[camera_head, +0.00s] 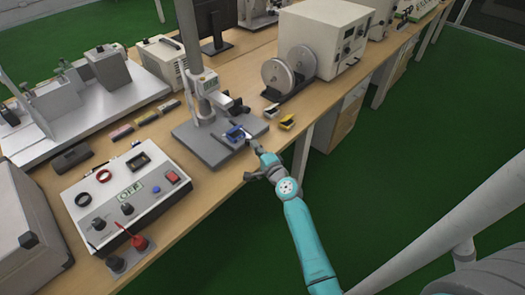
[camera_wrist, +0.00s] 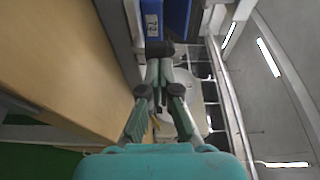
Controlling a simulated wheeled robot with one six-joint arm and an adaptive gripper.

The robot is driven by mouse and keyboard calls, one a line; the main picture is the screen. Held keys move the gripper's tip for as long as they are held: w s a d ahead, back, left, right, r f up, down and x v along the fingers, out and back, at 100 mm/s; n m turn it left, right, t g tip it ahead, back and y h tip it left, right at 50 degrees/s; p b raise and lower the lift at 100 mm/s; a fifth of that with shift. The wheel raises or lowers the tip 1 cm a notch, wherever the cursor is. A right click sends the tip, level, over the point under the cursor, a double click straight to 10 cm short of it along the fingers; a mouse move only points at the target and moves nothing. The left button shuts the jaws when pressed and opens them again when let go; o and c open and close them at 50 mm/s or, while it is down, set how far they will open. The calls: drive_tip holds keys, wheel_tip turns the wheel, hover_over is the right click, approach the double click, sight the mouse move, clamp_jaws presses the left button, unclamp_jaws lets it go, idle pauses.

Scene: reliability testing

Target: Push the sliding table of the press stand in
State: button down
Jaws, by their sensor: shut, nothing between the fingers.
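The press stand (camera_head: 208,112) stands on a grey base plate near the front edge of the bench, with a grey column and a small display. Its sliding table, a small blue part (camera_head: 236,132), sits low on the base plate, under the press head. It also shows in the wrist view as a blue block (camera_wrist: 178,16) at the top, beside a pale label. My gripper (camera_head: 253,145) is shut and empty, just to the lower right of the blue part. In the wrist view my closed fingertips (camera_wrist: 159,50) are right by the blue block; I cannot tell whether they touch.
A control box (camera_head: 125,195) with an OFF label stands to the left of the stand. A two-disc device (camera_head: 289,72) and a white instrument (camera_head: 325,38) stand behind. Green floor is open in front.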

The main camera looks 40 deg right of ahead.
sight(248, 143)
drive_tip(key=w, duration=0.4)
drive_tip(key=shift+w+a, duration=0.1)
drive_tip(key=shift+w, duration=0.25)
drive_tip(key=shift+w+r, duration=0.15)
drive_tip(key=shift+w, duration=0.15)
drive_tip(key=shift+s+a, duration=0.1)
drive_tip(key=shift+s+a, duration=0.1)
drive_tip(key=shift+s, duration=0.2)
drive_tip(key=v, duration=1.1)
drive_tip(key=shift+s, duration=0.25)
